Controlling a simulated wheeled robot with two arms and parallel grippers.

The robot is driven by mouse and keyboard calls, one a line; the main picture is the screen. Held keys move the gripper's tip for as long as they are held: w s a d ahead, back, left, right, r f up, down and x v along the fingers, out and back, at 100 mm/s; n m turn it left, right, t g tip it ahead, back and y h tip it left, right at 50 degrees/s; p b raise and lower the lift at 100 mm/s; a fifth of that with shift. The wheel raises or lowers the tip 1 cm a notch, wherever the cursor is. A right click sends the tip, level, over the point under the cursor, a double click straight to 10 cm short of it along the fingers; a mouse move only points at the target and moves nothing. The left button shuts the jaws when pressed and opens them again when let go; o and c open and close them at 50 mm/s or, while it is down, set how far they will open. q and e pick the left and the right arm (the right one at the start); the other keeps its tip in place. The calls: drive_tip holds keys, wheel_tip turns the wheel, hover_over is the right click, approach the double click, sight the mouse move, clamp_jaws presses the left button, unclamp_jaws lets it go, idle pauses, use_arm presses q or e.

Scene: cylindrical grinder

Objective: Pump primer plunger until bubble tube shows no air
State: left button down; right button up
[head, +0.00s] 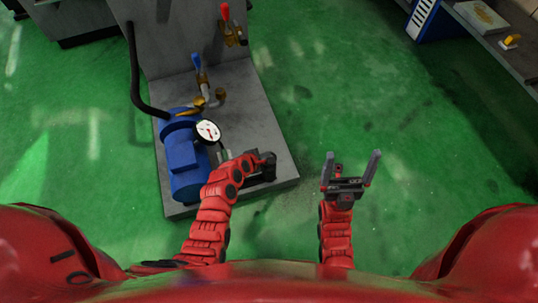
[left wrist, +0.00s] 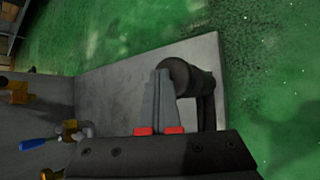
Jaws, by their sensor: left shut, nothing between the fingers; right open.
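My left gripper (head: 266,165) is low over the front right part of the grey base plate (head: 285,172). In the left wrist view its two fingers (left wrist: 160,80) are shut together with nothing between them. A black rounded part (left wrist: 188,76) stands close beside the fingertips, on their right; I cannot tell whether it is the primer plunger or whether they touch. In the head view my gripper and arm hide most of that spot. I cannot make out a bubble tube. My right gripper (head: 352,156) is open and empty over the floor, right of the plate.
A blue motor pump (head: 186,165) with a round gauge (head: 208,130) stands on the plate's left. Behind are a blue-handled valve (head: 197,63), brass fittings, a red-handled valve (head: 226,14) and a black hose (head: 134,75). A workbench (head: 500,40) is at far right. Green floor between is clear.

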use_arm(q)
drive_tip(key=shift+f, duration=0.65)
drive_tip(key=shift+s+r, duration=0.1)
idle(0.5)
drive_tip(key=shift+r+p, duration=2)
drive_tip(key=shift+p, duration=0.2)
wheel_tip(320, 180, up, 5)
drive_tip(key=p, duration=0.5)
